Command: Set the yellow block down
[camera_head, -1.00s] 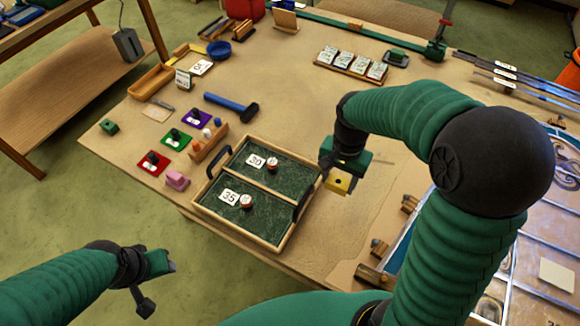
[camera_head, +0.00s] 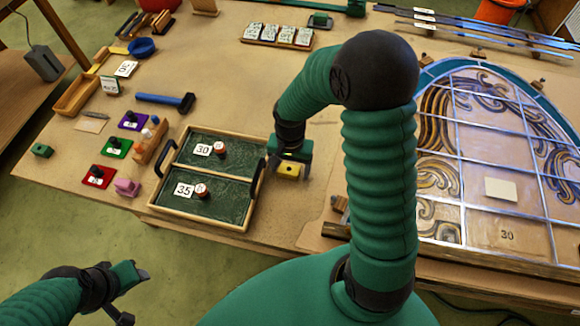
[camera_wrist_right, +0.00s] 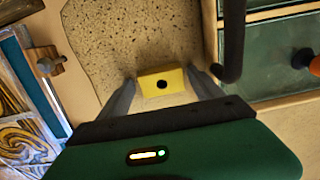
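The yellow block (camera_head: 289,171) has a dark round hole in its face. It is between the fingers of my right gripper (camera_head: 291,165), just right of the green tray on the table. In the right wrist view the block (camera_wrist_right: 161,84) sits between the two fingertips of the gripper (camera_wrist_right: 161,88), which meet its sides. I cannot tell whether its underside touches the table. My left gripper (camera_head: 136,277) is off the table's front edge at lower left, with nothing visible in it; its finger gap is not clear.
The wooden-rimmed tray (camera_head: 201,226) with cards 30 and 35 has a black handle (camera_head: 257,180) close left of the block. A leaded panel (camera_head: 500,150) lies to the right, with wooden pegs (camera_head: 340,203) near its edge. A blue hammer (camera_head: 165,101) lies farther left.

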